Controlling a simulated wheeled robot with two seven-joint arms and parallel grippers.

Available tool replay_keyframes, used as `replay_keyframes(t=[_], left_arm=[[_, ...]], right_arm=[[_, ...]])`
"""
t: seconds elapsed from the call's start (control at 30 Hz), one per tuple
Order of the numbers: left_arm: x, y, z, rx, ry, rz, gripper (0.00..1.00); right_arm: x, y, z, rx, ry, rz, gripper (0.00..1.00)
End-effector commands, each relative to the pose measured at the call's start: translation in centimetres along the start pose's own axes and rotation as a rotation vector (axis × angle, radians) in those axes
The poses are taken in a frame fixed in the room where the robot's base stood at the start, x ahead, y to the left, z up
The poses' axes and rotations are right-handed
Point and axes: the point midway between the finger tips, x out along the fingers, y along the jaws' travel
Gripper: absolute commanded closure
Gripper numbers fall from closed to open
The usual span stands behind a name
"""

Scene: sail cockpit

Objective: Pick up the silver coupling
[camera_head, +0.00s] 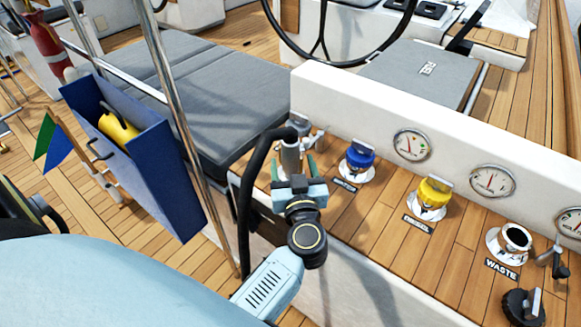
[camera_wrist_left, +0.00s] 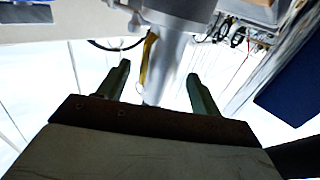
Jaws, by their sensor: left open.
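The silver coupling (camera_head: 291,155) stands at the left end of the wooden ledge, at the end of a black hose (camera_head: 247,195). My left gripper (camera_head: 293,166) is open, with one green finger on each side of the coupling. In the left wrist view the coupling appears as a grey cylinder (camera_wrist_left: 166,65) between the two fingers of the gripper (camera_wrist_left: 157,82), with gaps showing on both sides. The coupling's lower part is hidden behind the gripper in the head view. My right gripper is not in view.
A blue-capped fitting (camera_head: 359,160), a yellow-capped fitting (camera_head: 432,197) and an open fitting labelled WASTE (camera_head: 511,243) line the ledge to the right. A steel pole (camera_head: 180,110) and a blue box (camera_head: 150,170) stand to the left. A white gauge panel (camera_head: 355,105) rises behind.

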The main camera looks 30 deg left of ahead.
Motion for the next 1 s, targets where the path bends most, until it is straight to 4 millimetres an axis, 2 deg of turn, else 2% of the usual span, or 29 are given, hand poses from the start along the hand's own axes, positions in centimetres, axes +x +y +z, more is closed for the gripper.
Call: replay_keyframes(t=[0.1, 0.43, 0.77, 0.83, 1.0], left_arm=[[0.7, -0.1, 0.0, 0.0, 0.002, -0.001, 0.35], [4.6, -0.1, -0.3, 0.0, 0.002, -0.001, 0.35], [5.3, -0.1, -0.4, 0.0, 0.0, 0.0, 0.35], [5.3, -0.1, -0.4, 0.0, 0.0, 0.0, 0.4], [5.3, -0.1, -0.4, 0.0, 0.0, 0.0, 0.63]], right_arm=[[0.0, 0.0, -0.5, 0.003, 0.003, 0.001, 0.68], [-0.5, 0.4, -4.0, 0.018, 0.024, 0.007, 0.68], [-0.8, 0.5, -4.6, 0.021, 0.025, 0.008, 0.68], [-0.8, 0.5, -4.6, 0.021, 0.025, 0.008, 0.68], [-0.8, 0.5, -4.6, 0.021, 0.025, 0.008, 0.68]])
